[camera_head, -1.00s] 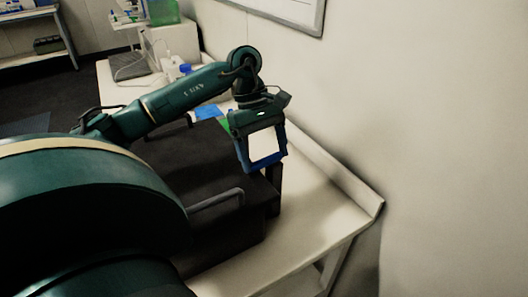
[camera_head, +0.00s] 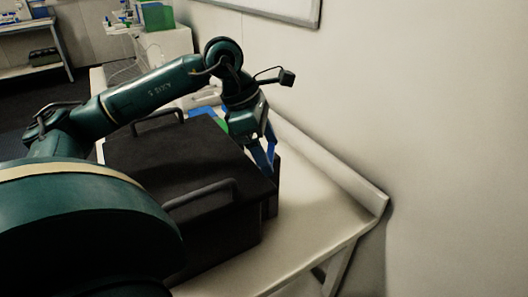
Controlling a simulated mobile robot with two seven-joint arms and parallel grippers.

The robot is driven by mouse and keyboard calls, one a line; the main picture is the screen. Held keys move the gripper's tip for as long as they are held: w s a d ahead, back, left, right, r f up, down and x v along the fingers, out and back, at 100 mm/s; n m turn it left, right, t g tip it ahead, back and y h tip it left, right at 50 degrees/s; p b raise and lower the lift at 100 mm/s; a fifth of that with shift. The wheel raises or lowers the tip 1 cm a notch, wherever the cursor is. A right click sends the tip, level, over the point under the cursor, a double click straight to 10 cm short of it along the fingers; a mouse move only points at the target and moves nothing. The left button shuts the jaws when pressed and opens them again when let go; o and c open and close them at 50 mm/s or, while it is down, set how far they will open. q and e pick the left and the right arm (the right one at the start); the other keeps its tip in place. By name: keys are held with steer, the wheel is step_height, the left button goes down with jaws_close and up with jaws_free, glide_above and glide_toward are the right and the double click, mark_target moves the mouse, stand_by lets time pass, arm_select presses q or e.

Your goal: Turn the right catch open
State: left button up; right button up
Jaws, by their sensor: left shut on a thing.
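A black lidded box (camera_head: 185,155) with two grey bar handles sits on the pale bench. My left gripper (camera_head: 271,158), with blue fingers, points down at the box's right side, near the lid's right edge. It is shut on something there. The right catch cannot be made out; the gripper and the box's edge hide that spot, so the held thing is most likely this catch. A dark upright part (camera_head: 272,190) shows at the box's right side just below the fingers. The lid looks closed. My right gripper is not in view.
The bench (camera_head: 310,200) has free room to the right of the box, up to a raised ledge (camera_head: 330,165) along the wall. Green and blue flat items (camera_head: 203,111) lie behind the box. White equipment (camera_head: 165,50) stands further back.

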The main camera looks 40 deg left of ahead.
arm_select(q)
steer(key=n, duration=0.2)
steer(key=n+t+y, duration=0.1)
steer(key=shift+w+d+n+b, duration=0.2)
steer(key=shift+d+n+b, duration=0.1)
steer(key=shift+n, duration=0.1)
steer(key=shift+w+d+n+t+y, duration=0.2)
steer(key=shift+n+y, duration=0.15)
steer(key=shift+n, duration=0.6)
steer(key=shift+w+d+n+t+y, duration=0.1)
steer(key=shift+n+t+y, duration=0.2)
steer(key=shift+n, duration=0.65)
steer(key=o, duration=1)
steer(key=p+v, duration=0.1)
steer(key=v, duration=1.2)
steer(key=shift+r, duration=0.2)
steer(key=shift+w+d, duration=0.15)
